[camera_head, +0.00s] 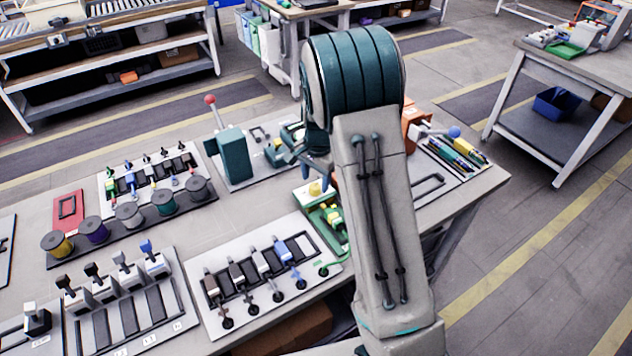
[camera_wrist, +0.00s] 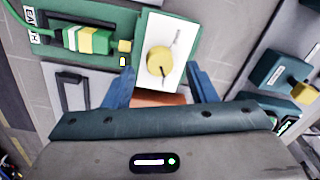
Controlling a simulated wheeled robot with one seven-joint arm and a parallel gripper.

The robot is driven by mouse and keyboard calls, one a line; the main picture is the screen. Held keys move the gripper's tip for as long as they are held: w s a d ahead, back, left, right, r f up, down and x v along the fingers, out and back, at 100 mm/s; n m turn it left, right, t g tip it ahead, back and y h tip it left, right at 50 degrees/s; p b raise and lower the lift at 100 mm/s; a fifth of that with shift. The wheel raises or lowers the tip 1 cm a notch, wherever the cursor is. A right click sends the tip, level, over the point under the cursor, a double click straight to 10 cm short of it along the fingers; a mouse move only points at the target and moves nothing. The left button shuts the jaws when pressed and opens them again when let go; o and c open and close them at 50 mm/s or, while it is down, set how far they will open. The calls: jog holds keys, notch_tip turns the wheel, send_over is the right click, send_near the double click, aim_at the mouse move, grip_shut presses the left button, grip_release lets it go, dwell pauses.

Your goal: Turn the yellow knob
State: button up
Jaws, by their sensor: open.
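The yellow knob (camera_wrist: 159,61) sits on a white plate (camera_wrist: 150,80) with a green edge in the wrist view. A dark line is marked on the plate beside the knob. In the head view the yellow knob (camera_head: 315,188) shows just left of my arm. My gripper (camera_wrist: 160,75) is open. Its two blue fingers stand left and right of the white plate, with the knob between their lines and slightly beyond the tips. I cannot tell the height gap. In the head view my arm hides part of the area around the knob.
A green unit with a yellow-green connector (camera_wrist: 85,39) lies left of the plate. A teal block with a yellow part (camera_wrist: 278,72) stands to the right. In the head view a teal box with a red-ball lever (camera_head: 234,155) and a row of spools (camera_head: 130,214) share the table.

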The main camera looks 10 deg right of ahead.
aim_at(315, 189)
jog(key=shift+f, duration=1.2)
jog(key=c, duration=1)
